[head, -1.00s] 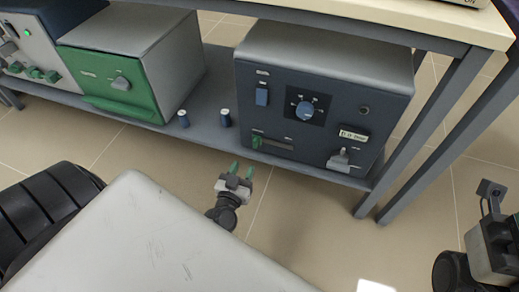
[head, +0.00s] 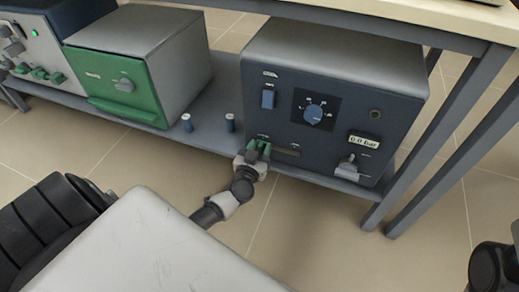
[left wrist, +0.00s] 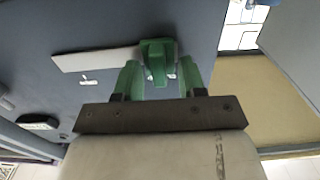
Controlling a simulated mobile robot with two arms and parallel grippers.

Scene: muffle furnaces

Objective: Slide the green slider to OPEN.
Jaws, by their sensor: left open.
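The green slider (left wrist: 157,60) is on the dark blue furnace front (head: 330,115), at one end of its pale slot (left wrist: 95,59). In the head view that is the slot's left end, and the fingers mostly hide the slider there. In the left wrist view one finger is on each side of the slider, with small gaps visible. I cannot tell whether either finger touches it. My right gripper is out of view.
Two small blue cylinders (head: 187,122) (head: 230,122) stand on the shelf to the left, by a green-fronted furnace (head: 125,88).

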